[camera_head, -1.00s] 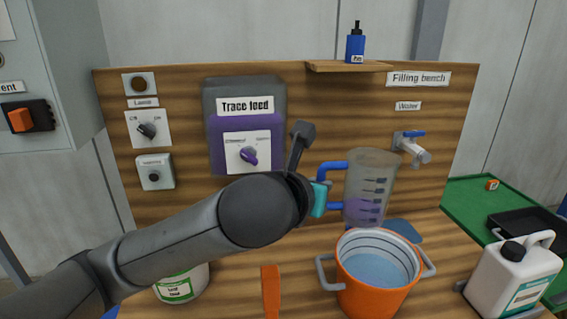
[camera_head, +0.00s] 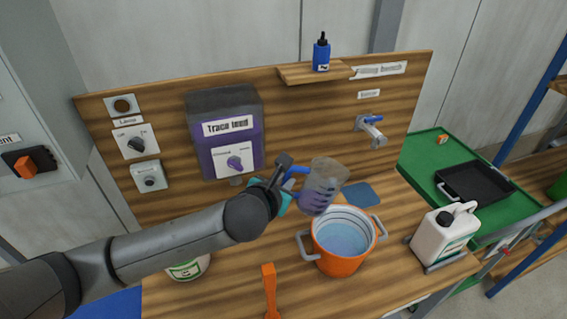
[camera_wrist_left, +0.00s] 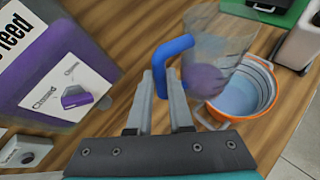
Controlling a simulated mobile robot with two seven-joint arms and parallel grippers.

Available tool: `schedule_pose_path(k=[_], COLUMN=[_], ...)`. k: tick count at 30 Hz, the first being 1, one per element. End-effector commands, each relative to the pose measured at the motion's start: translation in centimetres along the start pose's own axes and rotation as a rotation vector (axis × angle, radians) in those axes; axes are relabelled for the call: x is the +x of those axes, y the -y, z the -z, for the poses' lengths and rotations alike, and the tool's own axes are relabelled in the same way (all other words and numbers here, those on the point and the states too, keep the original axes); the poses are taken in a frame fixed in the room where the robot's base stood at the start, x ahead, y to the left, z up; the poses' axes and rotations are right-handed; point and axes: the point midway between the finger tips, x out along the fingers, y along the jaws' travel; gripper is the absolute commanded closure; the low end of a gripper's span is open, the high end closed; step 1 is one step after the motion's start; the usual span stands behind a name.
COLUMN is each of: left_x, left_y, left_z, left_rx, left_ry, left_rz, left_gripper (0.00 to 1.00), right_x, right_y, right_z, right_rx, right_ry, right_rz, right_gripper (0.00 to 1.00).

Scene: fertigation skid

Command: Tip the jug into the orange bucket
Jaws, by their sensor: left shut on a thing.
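The jug (camera_head: 322,187) is clear with a blue handle and dark scale marks, and holds some purple liquid low down. My left gripper (camera_head: 284,183) is shut on its blue handle, which also shows between the fingers in the left wrist view (camera_wrist_left: 172,62). The jug is held up off the bench, slightly tilted, behind and a little left of the orange bucket's opening. The orange bucket (camera_head: 340,263) stands on the bench with pale blue liquid inside and grey handles at its sides; it shows at right in the wrist view (camera_wrist_left: 266,95). My right gripper is not seen.
A purple Trace feed tank (camera_head: 224,160) hangs on the back board, left of the jug. A water tap (camera_head: 371,130) is on the board. A white canister (camera_head: 443,236) stands right of the bucket.

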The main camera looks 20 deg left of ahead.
Motion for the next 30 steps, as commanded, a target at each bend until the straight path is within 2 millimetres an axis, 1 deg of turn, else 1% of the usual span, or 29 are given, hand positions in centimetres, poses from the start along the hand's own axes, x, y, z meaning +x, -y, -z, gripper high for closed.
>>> schedule_pose_path(k=[1, 4, 13, 18, 24, 27, 30], left_x=[-0.3, -0.3, 0.1, 0.7, 2.0, 2.4, 2.6], left_y=[0.0, 0.1, 0.4, 0.7, 1.2, 1.4, 1.5], left_z=[-0.3, 0.0, 1.0, 2.2, 4.5, 5.1, 5.4], left_rx=[0.012, 0.028, 0.038, 0.038, 0.038, 0.037, 0.038], left_ry=[-0.003, -0.007, -0.009, -0.011, -0.011, -0.008, -0.008], left_rz=[0.004, 0.009, 0.012, 0.013, 0.013, 0.012, 0.013], left_gripper=[1.00, 1.00, 1.00, 1.00, 1.00, 1.00, 1.00], right_x=[-1.1, -1.7, -1.8, -1.8, 0.4, 1.5, 2.2], right_y=[0.0, 0.0, 0.7, 0.8, 0.8, 0.9, 0.8], right_z=[0.1, 0.2, 0.3, 0.3, 0.1, -0.1, -0.1], right_rx=[0.000, 0.000, 0.003, 0.003, 0.002, 0.002, 0.001], right_ry=[0.000, 0.000, -0.001, -0.001, -0.001, -0.001, -0.001], right_rz=[0.000, 0.001, 0.009, 0.011, 0.011, 0.011, 0.010], right_gripper=[0.50, 0.50, 0.50, 0.50, 0.50, 0.50, 0.50])
